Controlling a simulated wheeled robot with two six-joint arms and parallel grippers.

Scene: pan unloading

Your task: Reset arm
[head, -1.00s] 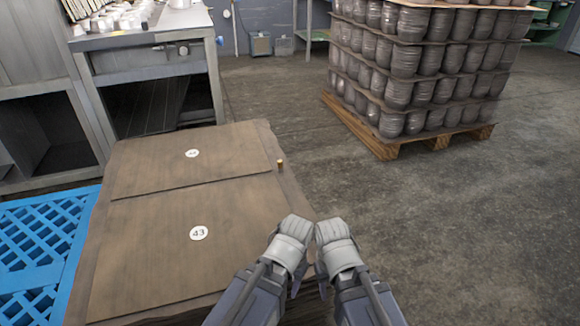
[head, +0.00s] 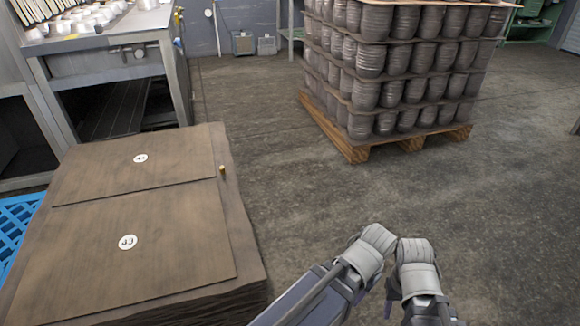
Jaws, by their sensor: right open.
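My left gripper (head: 376,241) and my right gripper (head: 414,250) are side by side at the bottom, right of centre, over bare floor. Their grey ends are close together, and I cannot tell whether they touch. The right gripper is open, with nothing seen in it. The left gripper's jaws cannot be made out. Both are to the right of the stack of brown boards (head: 215,255), apart from it in the picture.
A pallet (head: 357,151) loaded with tiers of dark wrapped jars (head: 385,60) stands at the back right. A metal workbench (head: 110,62) with white items is at the upper left. A blue crate (head: 14,222) shows at the left edge. The floor at right is clear.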

